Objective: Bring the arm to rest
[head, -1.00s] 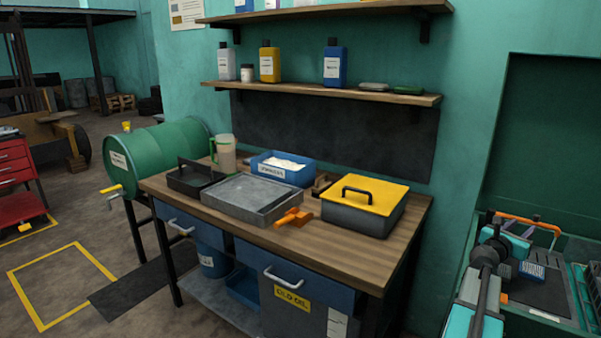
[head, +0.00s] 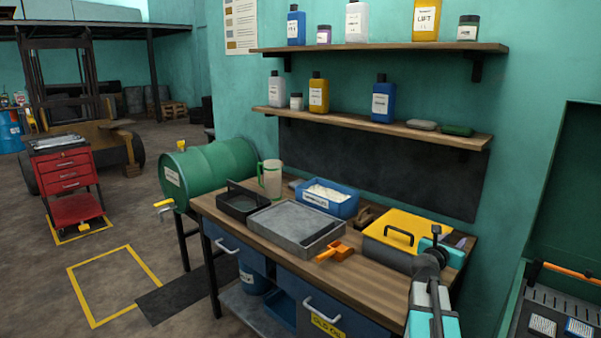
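My arm rises from the lower right of the head view, with pale teal and dark links. Its end, with my gripper (head: 441,253), is in front of the right side of the yellow-lidded grey box (head: 384,246) on the workbench. The fingers cannot be made out at this angle, so I cannot tell whether they are open or shut. I see no object clearly held. The arm hides part of the box and the bench's right end.
The wooden workbench (head: 375,284) carries a grey tray (head: 290,219), an orange tool (head: 335,252), a blue bin (head: 327,200) and a black tray. Shelves (head: 380,129) with bottles hang above.

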